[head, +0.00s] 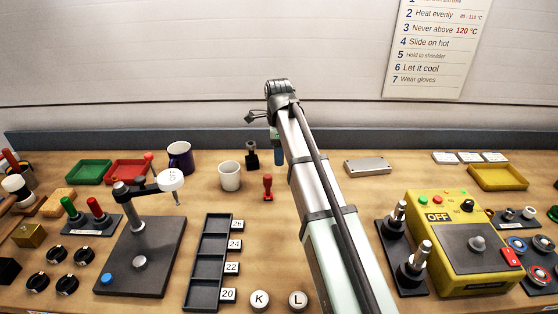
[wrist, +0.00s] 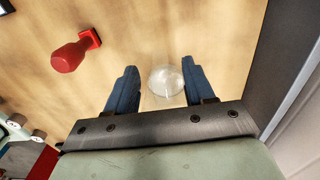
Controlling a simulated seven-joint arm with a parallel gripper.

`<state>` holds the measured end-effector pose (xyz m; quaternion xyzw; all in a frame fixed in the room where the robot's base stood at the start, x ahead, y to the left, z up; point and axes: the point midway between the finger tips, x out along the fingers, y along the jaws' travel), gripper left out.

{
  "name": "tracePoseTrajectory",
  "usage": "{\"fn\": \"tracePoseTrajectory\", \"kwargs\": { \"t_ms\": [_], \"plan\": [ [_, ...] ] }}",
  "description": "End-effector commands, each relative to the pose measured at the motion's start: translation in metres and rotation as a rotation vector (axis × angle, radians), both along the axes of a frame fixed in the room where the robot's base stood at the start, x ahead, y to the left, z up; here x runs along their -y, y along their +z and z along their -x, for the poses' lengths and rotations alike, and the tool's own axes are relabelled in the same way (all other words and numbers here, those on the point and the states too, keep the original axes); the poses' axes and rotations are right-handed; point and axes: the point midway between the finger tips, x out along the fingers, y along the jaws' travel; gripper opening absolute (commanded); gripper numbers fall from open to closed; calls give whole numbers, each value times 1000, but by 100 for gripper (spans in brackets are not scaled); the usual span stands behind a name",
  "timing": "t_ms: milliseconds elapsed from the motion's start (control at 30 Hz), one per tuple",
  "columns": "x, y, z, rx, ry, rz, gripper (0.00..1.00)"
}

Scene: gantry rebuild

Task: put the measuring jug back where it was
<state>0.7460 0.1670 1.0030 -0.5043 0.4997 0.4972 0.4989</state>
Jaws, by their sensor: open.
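In the wrist view, a clear, round thing (wrist: 166,81) stands on the wooden bench; it looks like the measuring jug seen from above. I cannot make out a handle or markings on it. My gripper (wrist: 159,70) is open, pointing down, with its two blue fingers on either side of the clear thing; I cannot tell whether they touch it. In the head view my gripper (head: 279,156) is low over the bench, largely behind my own arm. The jug cannot be made out there.
A red stamp (head: 267,187) stands just left of my gripper, also in the wrist view (wrist: 72,54). A white cup (head: 229,176), purple mug (head: 180,157) and dark small object (head: 251,156) stand further left. A grey box (head: 367,167) lies right, with bare bench around it.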

Motion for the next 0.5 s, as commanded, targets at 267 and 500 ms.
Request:
{"fn": "tracePoseTrajectory", "kwargs": {
  "t_ms": [267,500],
  "plan": [
    [-1,51,-1,2,0,0,53],
    [-1,77,0,1,0,0,53]
  ]
}}
